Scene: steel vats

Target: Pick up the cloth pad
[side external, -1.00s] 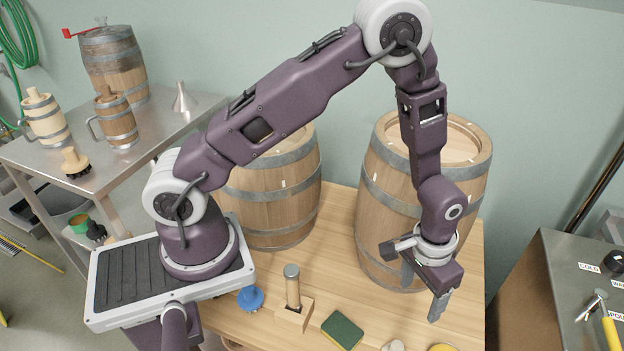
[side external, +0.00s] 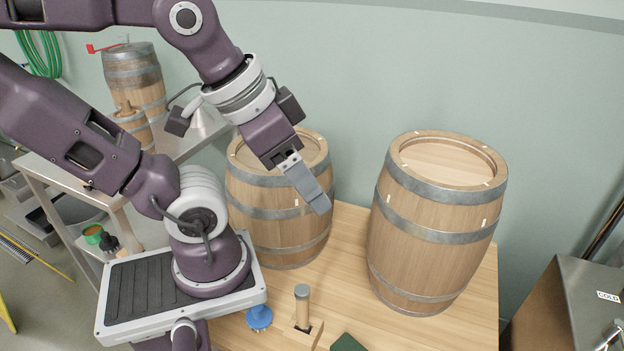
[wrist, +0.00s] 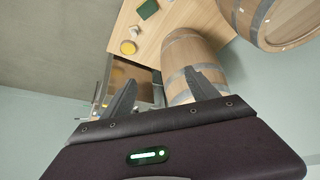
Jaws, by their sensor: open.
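A dark green rectangular pad (side external: 348,343) lies on the wooden table and is cut by the bottom edge of the side view. In the wrist view the green pad (wrist: 147,9) is at the top, beyond a small pale piece (wrist: 135,30) and a round yellow-topped item (wrist: 128,47). I cannot tell for certain which of these is the cloth pad. My gripper (wrist: 160,78) is open, with nothing between its fingers. In the side view it is raised high in front of the left barrel, well above and away from the green pad, with one finger plainly visible.
Two large barrels, left (side external: 282,225) and right (side external: 430,230), stand on the table (side external: 345,285). A wooden block with an upright handle (side external: 302,305) and a blue item (side external: 259,318) are near the front. A steel bench (side external: 70,180) is at left.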

